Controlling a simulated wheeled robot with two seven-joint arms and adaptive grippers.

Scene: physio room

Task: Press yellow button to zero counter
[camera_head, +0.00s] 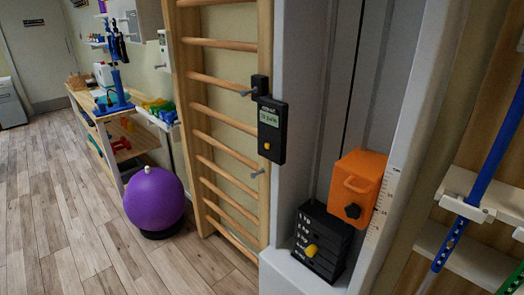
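A black counter box (272,132) with a small grey-green display is mounted on the side of the white machine column, right of the wall bars. The writing on its display is too small to read with certainty. A small yellow button (267,146) sits on the lower part of the box. Nothing touches the button. Neither of my grippers is in view.
A black weight stack (321,240) with a yellow knob stands in the white column (294,88), below an orange block (358,184). Wooden wall bars (226,107) stand left of the counter. A purple ball (154,200) is further left, with clear wooden floor (60,230) beside it.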

